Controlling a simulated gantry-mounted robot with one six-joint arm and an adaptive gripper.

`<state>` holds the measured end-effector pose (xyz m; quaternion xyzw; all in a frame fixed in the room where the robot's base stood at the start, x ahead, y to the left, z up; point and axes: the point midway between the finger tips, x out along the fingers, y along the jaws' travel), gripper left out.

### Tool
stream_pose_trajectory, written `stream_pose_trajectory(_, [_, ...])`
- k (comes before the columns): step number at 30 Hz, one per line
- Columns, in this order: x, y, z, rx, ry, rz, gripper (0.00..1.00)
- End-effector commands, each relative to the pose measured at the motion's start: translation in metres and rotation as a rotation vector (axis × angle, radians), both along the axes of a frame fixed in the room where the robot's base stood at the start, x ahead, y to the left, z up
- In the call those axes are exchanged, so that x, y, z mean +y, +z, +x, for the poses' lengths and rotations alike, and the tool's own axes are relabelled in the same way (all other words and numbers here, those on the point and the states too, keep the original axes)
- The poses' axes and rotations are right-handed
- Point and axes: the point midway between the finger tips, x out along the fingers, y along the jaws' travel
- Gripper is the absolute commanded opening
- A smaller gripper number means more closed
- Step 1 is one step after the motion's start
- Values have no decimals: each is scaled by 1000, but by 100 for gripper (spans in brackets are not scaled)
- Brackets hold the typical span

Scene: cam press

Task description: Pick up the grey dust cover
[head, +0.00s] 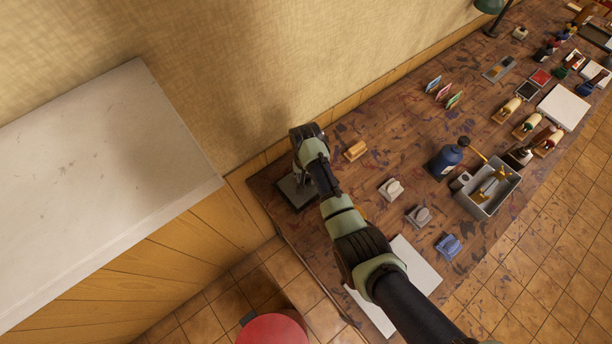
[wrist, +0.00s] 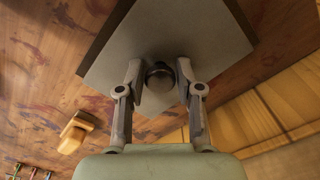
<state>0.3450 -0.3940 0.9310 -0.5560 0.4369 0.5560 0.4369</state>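A flat grey square plate with a round dark knob in its middle, which seems to be the grey dust cover (wrist: 205,35), fills the upper middle of the wrist view. In the head view the grey cover (head: 291,194) lies at the table's left end, partly hidden by my arm. My gripper (wrist: 160,78) is right over it, with one finger on each side of the knob. The fingers are apart, and a narrow gap seems to show beside the knob. In the head view the fingertips are hard to make out.
A yellow-brown block (head: 355,150) lies close to the right of the cover. White (head: 391,189), grey (head: 418,215) and blue (head: 448,246) small items stand further right. A grey bin (head: 489,201) and a blue bottle (head: 447,161) are beyond. The wall is close behind.

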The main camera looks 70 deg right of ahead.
Motion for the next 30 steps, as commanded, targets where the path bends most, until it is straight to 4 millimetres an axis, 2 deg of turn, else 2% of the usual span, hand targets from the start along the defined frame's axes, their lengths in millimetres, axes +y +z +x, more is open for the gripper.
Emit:
stream_pose_trajectory(1, [0,0,0,0,0,0,23])
stream_pose_trajectory(5, [0,0,0,0,0,0,1])
stream_pose_trajectory(13, [0,1,0,0,0,-1,0])
stream_pose_trajectory(17, [0,8,1,-1,0,-2,0])
stream_pose_trajectory(20, [-1,23,1,-3,0,-2,0])
stream_pose_trajectory(23, [-1,47,1,-4,0,-4,0])
stream_pose_trajectory(30, [-1,131,1,-4,0,-5,0])
